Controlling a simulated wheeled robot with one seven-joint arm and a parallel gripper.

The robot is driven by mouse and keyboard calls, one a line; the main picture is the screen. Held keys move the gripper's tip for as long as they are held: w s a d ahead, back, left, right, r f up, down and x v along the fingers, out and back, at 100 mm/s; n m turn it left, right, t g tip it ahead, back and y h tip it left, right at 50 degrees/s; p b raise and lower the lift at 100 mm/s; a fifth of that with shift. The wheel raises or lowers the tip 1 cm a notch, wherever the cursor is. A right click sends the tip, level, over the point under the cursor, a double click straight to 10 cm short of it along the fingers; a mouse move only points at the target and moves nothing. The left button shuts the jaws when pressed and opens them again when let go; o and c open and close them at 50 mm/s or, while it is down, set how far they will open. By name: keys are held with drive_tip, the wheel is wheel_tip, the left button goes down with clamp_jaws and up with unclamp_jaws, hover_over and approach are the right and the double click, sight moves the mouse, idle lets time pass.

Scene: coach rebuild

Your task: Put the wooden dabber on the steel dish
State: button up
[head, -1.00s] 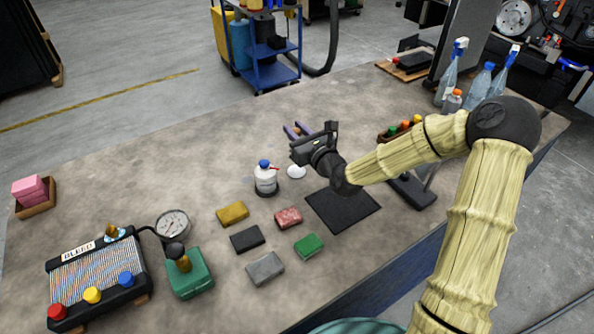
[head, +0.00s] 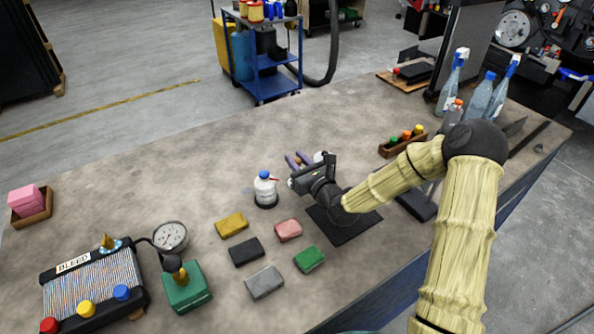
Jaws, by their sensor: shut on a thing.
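My gripper (head: 299,160) is low over the middle of the bench, beside the white bottle and above the far-left side of a black mat. No wooden dabber can be clearly picked out elsewhere.
The white bottle (head: 265,189) with a blue cap stands close left of my gripper. The black mat (head: 352,228) lies under the wrist. Several coloured blocks, including a yellow one (head: 232,225), lie in front. A gauge (head: 171,237) and green box (head: 187,290) stand left. Spray bottles (head: 449,88) stand back right.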

drive_tip(key=shift+f, duration=1.85)
drive_tip(key=o, duration=0.9)
drive_tip(key=shift+o, duration=0.4)
drive_tip(key=b+v, duration=0.1)
drive_tip(key=v, duration=1.1)
drive_tip(key=shift+b, duration=0.35)
